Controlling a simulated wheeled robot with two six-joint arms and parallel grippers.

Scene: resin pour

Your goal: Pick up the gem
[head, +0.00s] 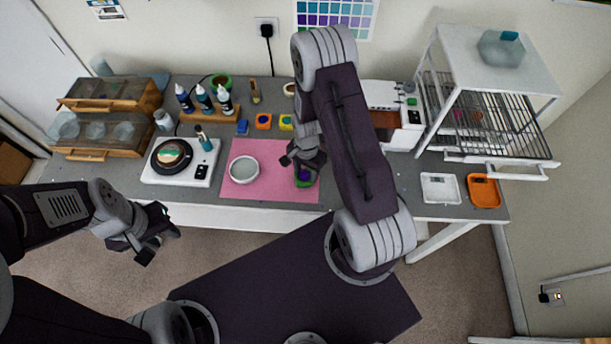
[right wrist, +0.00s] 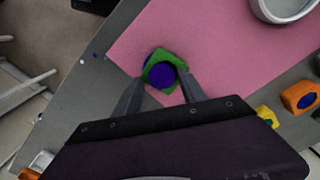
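A round blue-purple piece, which looks like the gem (right wrist: 163,76), sits in a green square mold (right wrist: 152,61) at the edge of the pink mat (right wrist: 215,38). In the head view the green mold (head: 304,183) shows just below my right gripper (head: 303,163). In the right wrist view my right gripper (right wrist: 161,83) is open, with its fingers on either side of the mold's near part. I cannot tell whether they touch it. My left gripper (head: 157,240) is empty, its fingers apart, in front of the table.
A white round dish (head: 244,169) stands on the mat. Blue (head: 242,127), orange (head: 263,121) and yellow (head: 286,122) molds sit behind it. A hot plate (head: 204,165) is left; a wire rack (head: 480,115) and white (head: 440,187) and orange (head: 484,190) trays are right.

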